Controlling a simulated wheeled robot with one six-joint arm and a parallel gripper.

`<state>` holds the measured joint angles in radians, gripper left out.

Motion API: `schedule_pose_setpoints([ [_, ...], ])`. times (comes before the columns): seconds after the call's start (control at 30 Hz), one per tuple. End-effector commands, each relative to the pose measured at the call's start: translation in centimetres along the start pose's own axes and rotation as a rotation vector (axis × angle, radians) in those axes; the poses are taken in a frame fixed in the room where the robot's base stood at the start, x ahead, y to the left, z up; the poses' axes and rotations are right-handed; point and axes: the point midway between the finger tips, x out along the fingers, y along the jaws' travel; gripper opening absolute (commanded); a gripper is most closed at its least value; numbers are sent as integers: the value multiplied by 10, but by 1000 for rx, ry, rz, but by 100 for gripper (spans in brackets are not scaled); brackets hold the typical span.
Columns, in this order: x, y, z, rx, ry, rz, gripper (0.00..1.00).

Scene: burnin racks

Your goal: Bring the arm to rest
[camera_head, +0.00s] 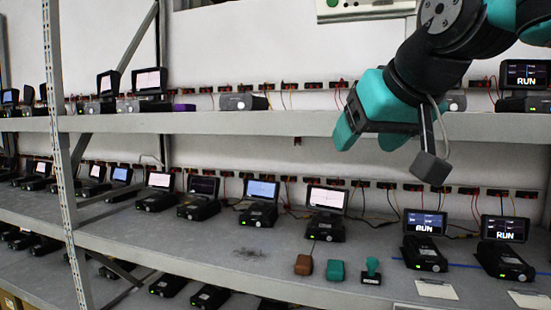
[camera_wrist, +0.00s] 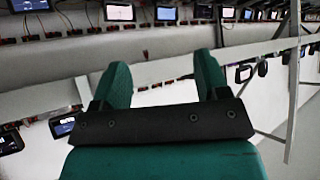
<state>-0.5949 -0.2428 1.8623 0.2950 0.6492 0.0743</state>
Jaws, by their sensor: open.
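My gripper (camera_head: 345,132) hangs at the upper right in the head view, in front of the upper shelf edge. It is teal and black, and its fingers point down and left. In the wrist view, the two teal fingers of my gripper (camera_wrist: 164,80) stand apart with nothing between them. The arm is bent and raised above the lower shelf, and its upper links run out of the picture at the top right. A dark block on the wrist hangs at its right side.
The upper shelf (camera_head: 250,122) and lower shelf (camera_head: 200,246) carry several devices with screens. A brown block (camera_head: 304,265), a teal block (camera_head: 335,270) and a teal stamp (camera_head: 372,271) stand on the lower shelf. A perforated upright (camera_head: 58,130) stands at the left. Thin cables run along the back.

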Motion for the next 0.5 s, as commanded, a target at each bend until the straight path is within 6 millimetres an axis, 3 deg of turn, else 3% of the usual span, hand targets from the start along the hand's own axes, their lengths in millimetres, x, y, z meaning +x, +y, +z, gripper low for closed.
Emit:
schedule_pose_setpoints([
  [0.03,22,5,42,-44,-85,-16,68],
  [0.1,41,6,95,-105,-204,-61,68],
  [0.2,56,5,172,-164,-368,-144,68],
  [0.3,58,2,241,-197,-511,-238,68],
  [0.4,52,-4,292,-208,-615,-325,68],
  [0.5,44,-10,323,-210,-679,-387,68],
])
